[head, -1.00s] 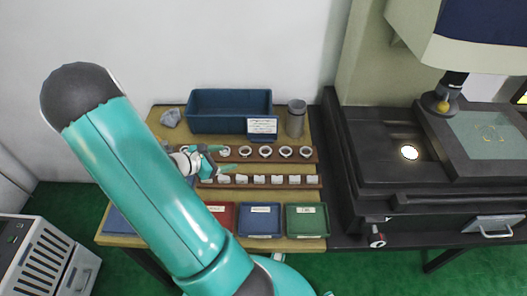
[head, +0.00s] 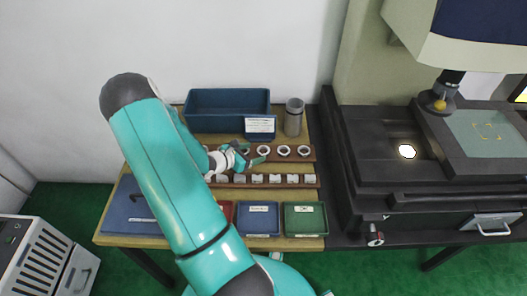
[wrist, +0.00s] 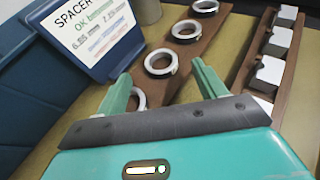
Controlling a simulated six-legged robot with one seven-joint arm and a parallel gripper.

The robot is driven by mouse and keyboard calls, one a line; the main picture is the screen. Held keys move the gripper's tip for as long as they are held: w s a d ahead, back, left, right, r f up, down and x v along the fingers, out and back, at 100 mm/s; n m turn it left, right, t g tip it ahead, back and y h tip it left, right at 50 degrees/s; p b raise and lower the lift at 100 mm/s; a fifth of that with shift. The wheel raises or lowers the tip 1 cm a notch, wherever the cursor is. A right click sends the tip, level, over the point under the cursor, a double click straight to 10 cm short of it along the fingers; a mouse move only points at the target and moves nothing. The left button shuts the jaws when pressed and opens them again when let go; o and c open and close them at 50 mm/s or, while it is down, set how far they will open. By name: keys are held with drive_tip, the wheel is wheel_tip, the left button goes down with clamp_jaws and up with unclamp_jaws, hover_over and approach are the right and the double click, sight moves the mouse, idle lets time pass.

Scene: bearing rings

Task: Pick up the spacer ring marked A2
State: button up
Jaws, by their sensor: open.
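A row of light metal rings stands on a brown rack; three show clearly in the head view, the left one (head: 264,150), the middle one (head: 284,150) and the right one (head: 304,151). No A2 mark is legible, so I cannot tell which ring it is. My gripper (head: 252,153) is open over the left part of the rack. In the wrist view, its fingers (wrist: 160,76) are apart with nothing held. One ring (wrist: 138,97) is partly hidden behind the left finger and palm; another ring (wrist: 160,63) lies just beyond the fingertips.
A second rail of white blocks (head: 274,179) runs in front of the rings. Behind stand a blue bin (head: 228,97), a spacer sign (head: 260,126) and a grey cylinder (head: 293,118). Blue (head: 258,220) and green (head: 305,219) trays are in front; a dark machine (head: 375,180) is at right.

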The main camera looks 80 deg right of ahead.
sight(264, 150)
drive_tip(key=x, duration=0.3)
drive_tip(key=shift+s+d+f, duration=0.15)
drive_tip(key=shift+f, duration=0.1)
drive_tip(key=shift+c, duration=0.4)
drive_tip(key=c, duration=1)
drive_tip(key=shift+r, duration=0.2)
